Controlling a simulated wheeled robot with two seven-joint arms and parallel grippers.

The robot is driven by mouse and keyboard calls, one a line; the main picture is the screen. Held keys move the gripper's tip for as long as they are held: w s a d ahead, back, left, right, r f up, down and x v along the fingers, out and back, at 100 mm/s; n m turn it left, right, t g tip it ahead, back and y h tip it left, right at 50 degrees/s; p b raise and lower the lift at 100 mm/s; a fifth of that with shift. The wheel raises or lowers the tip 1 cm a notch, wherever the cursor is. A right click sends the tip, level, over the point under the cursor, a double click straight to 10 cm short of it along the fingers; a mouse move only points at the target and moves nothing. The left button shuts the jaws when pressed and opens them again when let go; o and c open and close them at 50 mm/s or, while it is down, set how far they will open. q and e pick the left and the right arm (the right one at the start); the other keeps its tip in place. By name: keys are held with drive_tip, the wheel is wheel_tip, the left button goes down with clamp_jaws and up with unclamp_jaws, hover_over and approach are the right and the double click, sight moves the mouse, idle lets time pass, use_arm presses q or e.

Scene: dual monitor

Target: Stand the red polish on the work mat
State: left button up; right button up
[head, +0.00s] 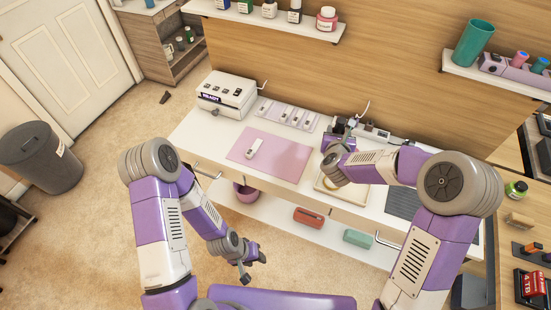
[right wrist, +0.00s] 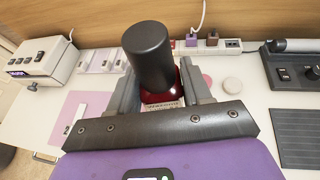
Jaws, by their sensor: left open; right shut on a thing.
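The red polish, a bottle with a tall black cap (right wrist: 152,55) and a red body (right wrist: 180,82), is held between the fingers of my right gripper (right wrist: 158,100). Its base is hidden by the gripper. In the head view my right gripper (head: 338,133) is over the back of the counter, to the right of the work mat, and the bottle is hard to make out. The pink work mat (head: 285,160) lies flat on the counter and shows partly in the right wrist view (right wrist: 72,108). My left gripper (head: 252,270) is open and empty, low in front of the counter.
A small white item (head: 254,148) lies on the mat's left part. Behind the mat is a lilac rack (head: 290,115); a white switch box (head: 226,95) stands at left. A shallow tray (head: 320,184) lies right of the mat, partly under my right arm. Most of the mat is clear.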

drive_tip(key=w+a+f+h+b, duration=0.1)
drive_tip(key=w+a+f+b, duration=0.1)
drive_tip(key=a+f+b, duration=0.1)
drive_tip(key=w+a+f+m+b, duration=0.1)
drive_tip(key=w+a+f+b, duration=0.2)
drive_tip(key=a+f, duration=0.3)
drive_tip(key=w+a+f+m+h+b, duration=0.1)
drive_tip(key=w+a+f+b, duration=0.1)
drive_tip(key=f, duration=0.4)
drive_tip(key=shift+w+a+f+g+h+b, duration=0.15)
drive_tip(key=shift+a+b, duration=0.3)
drive_tip(key=shift+a, duration=0.25)
drive_tip(key=shift+a+f+g+h+b, duration=0.15)
drive_tip(key=shift+a+b, duration=0.25)
drive_tip(key=shift+a, duration=0.25)
wheel_tip(320, 180, down, 4)
drive_tip(key=shift+f+b, duration=0.1)
drive_tip(key=shift+b, duration=0.5)
use_arm(q)
wheel_tip(320, 180, down, 12)
drive_tip(key=shift+f, duration=0.25)
